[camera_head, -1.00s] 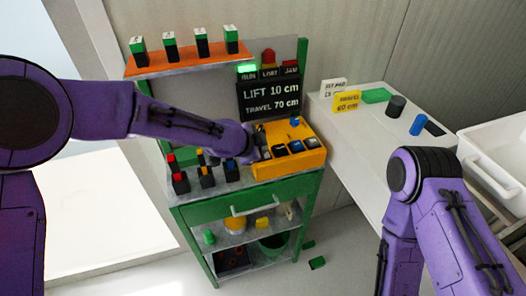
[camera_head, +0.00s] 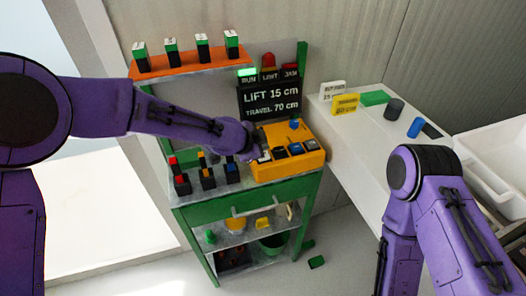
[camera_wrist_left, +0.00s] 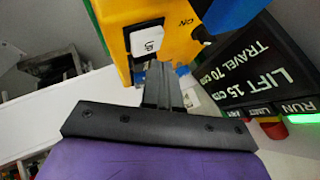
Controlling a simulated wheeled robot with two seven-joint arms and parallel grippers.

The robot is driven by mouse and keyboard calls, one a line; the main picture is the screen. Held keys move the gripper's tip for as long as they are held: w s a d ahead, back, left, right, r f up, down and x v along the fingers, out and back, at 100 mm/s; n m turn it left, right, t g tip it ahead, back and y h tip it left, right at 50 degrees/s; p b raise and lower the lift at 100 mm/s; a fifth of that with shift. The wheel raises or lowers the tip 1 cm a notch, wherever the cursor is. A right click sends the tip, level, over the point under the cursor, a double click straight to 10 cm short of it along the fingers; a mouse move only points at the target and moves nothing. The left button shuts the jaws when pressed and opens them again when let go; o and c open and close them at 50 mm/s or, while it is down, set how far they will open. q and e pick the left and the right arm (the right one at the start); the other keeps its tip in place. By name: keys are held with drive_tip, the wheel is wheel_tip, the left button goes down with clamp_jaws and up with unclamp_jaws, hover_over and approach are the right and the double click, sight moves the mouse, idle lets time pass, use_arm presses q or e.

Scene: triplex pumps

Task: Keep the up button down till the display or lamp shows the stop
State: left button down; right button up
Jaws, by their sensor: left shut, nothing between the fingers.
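The yellow control box (camera_head: 290,168) stands on the green cart and carries a row of dark and blue buttons and a blue knob (camera_head: 295,124). The black display (camera_head: 270,99) behind it reads LIFT 15 cm, TRAVEL 70 cm. Above it the green RUN lamp (camera_head: 247,72) is lit; the LIMIT and JAM lamps look dark. My left gripper (camera_head: 262,157) is shut and empty at the box's left end. In the left wrist view its fingers (camera_wrist_left: 158,68) reach the box beside a white lettered button (camera_wrist_left: 147,40); contact is unclear. My right gripper is out of view.
Small coloured switches (camera_head: 206,172) stand left of the box. An orange shelf (camera_head: 190,62) with several green-and-black blocks is above. A white table (camera_head: 365,140) to the right holds a yellow card (camera_head: 345,104), a green block and cylinders. A white bin (camera_head: 490,155) is at far right.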

use_arm(q)
wheel_tip(320, 180, up, 5)
drive_tip(key=p, duration=0.4)
drive_tip(key=shift+p, duration=0.3)
drive_tip(key=shift+f, duration=0.1)
